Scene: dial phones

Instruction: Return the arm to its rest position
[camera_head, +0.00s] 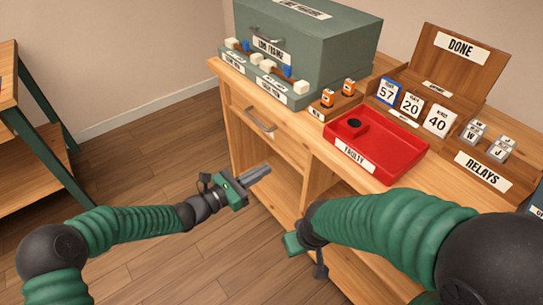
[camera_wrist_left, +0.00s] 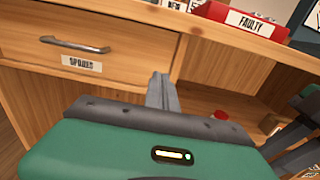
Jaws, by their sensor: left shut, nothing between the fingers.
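My left arm reaches in from the left in the head view. Its gripper (camera_head: 262,171) is shut and empty, in front of the wooden desk (camera_head: 290,150) below the drawer handle (camera_head: 261,119). In the left wrist view the closed fingers (camera_wrist_left: 162,90) point at the desk front, right of the labelled drawer (camera_wrist_left: 120,55). My right arm comes in from the right. Its gripper (camera_head: 296,242) shows only in part by the desk front, and its fingers cannot be made out.
On the desk stand a grey-green case (camera_head: 330,40), a red FAULTY tray (camera_head: 398,154), a DONE box (camera_head: 462,75) with number cards, and a RELAYS holder (camera_head: 470,170). A wooden shelf unit (camera_head: 20,160) stands at left. The floor between is clear.

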